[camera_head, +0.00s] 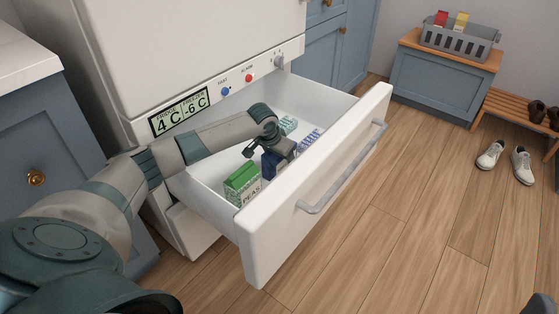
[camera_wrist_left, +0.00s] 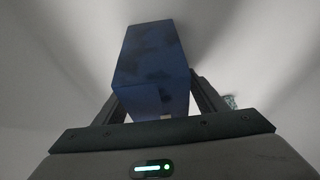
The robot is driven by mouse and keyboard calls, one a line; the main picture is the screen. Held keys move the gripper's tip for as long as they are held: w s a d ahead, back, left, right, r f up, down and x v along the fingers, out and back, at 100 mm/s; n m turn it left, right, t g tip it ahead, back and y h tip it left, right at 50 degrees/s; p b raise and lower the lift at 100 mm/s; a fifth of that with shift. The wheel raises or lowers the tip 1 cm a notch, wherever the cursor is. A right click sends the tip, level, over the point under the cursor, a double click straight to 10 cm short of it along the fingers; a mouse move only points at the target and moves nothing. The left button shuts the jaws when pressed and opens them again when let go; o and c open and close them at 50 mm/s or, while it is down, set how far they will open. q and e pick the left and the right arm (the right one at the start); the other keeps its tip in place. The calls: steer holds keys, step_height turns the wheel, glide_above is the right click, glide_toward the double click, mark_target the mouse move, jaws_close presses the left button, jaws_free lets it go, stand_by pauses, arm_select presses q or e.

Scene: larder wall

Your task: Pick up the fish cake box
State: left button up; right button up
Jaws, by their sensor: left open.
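A dark blue box (camera_head: 271,165), which I take for the fish cake box, stands in the open freezer drawer. My left gripper (camera_head: 268,150) is down in the drawer at this box. In the left wrist view the blue box (camera_wrist_left: 152,75) rises between the two fingers of my left gripper (camera_wrist_left: 155,105). The fingers stand open on either side of it, and I cannot tell whether they touch it. Its label is not readable. My right gripper is not in view.
A green peas box (camera_head: 242,184) stands nearer in the drawer (camera_head: 340,140). Pale blue ice trays (camera_head: 288,125) lie behind. The drawer's tall front panel and walls surround the gripper. A grey crate (camera_head: 458,42) sits on a far cabinet. Shoes (camera_head: 491,154) stand on the wooden floor.

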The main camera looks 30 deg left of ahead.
arm_select(q)
steer(key=shift+f+p, duration=0.1)
steer(key=shift+p, duration=0.3)
steer(key=c, duration=1.4)
